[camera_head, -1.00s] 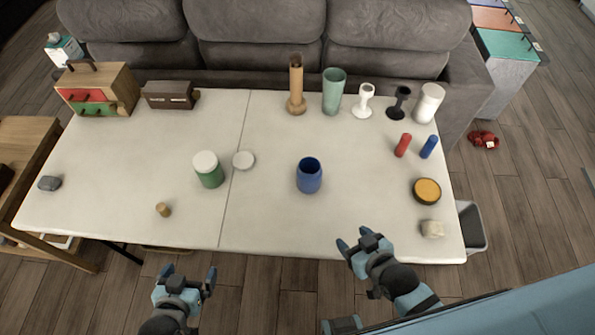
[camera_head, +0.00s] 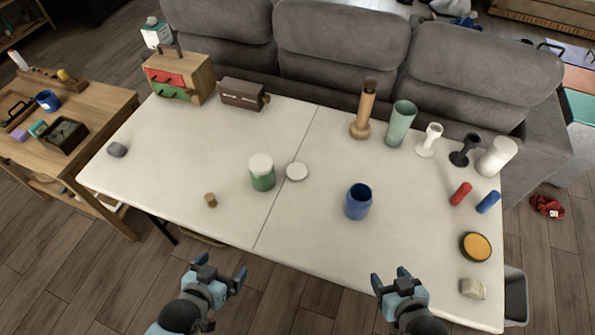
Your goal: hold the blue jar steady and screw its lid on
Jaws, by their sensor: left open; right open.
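The blue jar (camera_head: 358,203) stands upright and open-topped on the white table, right of the table's seam. A round white lid (camera_head: 297,172) lies flat on the table to its left. Beside that lid stands a green jar (camera_head: 262,174) with a white top on it. My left gripper (camera_head: 220,272) is open and empty, in front of the table's near edge and below the green jar in the picture. My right gripper (camera_head: 391,280) is open and empty at the near edge, below the blue jar in the picture. Neither gripper touches a jar or the lid.
A tan bottle (camera_head: 363,112), a green cup (camera_head: 400,124) and goblets stand along the back right. Red (camera_head: 460,194) and blue (camera_head: 488,202) cylinders and a yellow-topped round tin (camera_head: 475,247) lie at right. A small cork (camera_head: 210,200) is at front left. The table's middle is mostly clear.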

